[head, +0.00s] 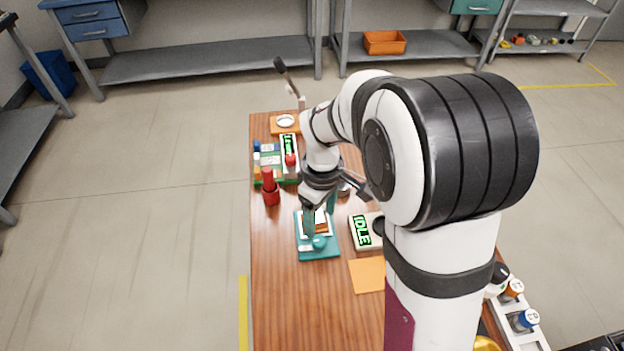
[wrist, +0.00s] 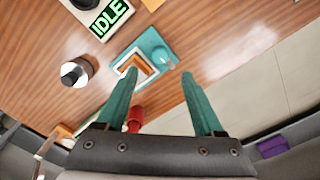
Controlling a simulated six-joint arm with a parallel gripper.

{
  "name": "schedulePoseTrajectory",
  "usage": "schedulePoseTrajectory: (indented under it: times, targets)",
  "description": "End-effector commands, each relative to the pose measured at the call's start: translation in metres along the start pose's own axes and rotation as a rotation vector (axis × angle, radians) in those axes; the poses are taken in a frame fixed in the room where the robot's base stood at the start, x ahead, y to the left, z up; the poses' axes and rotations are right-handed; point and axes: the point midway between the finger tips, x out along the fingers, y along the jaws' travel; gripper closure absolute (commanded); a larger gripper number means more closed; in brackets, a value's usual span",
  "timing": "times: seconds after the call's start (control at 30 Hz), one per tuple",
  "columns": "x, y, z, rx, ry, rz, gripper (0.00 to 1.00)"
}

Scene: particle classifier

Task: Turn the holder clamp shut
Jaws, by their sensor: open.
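The holder is a teal plate (head: 318,254) on the wooden table, with a white and orange-brown framed piece (head: 322,222) on it. A round teal clamp knob (head: 319,242) sits at its front edge. In the wrist view the holder (wrist: 125,53) lies beyond my fingers, with the knob (wrist: 160,57) on its right side. My gripper (head: 319,217) points down over the holder, its teal fingers apart. In the wrist view my gripper (wrist: 159,73) is empty, and the knob appears between and beyond the fingertips. Whether a finger touches the holder, I cannot tell.
A device reading IDLE (head: 362,231) stands close to the holder's right. An orange sheet (head: 367,275) lies in front of it. A red container (head: 270,190) and a rack of small bottles (head: 270,160) stand behind left. Bare table lies front left.

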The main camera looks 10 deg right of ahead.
Motion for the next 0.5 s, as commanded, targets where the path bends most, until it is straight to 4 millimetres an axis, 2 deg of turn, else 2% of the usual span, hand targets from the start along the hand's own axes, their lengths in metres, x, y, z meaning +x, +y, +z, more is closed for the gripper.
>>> schedulePoseTrajectory:
  times: [0.1, 0.2, 0.33, 0.5]
  targets:
    - [0.036, -0.001, 0.001, 0.001, -0.004, -0.004, 0.31]
    - [0.060, -0.001, 0.001, 0.002, -0.003, -0.004, 0.31]
    - [0.079, -0.001, 0.001, 0.004, -0.001, -0.002, 0.31]
    - [0.088, -0.001, 0.000, 0.003, 0.001, -0.001, 0.31]
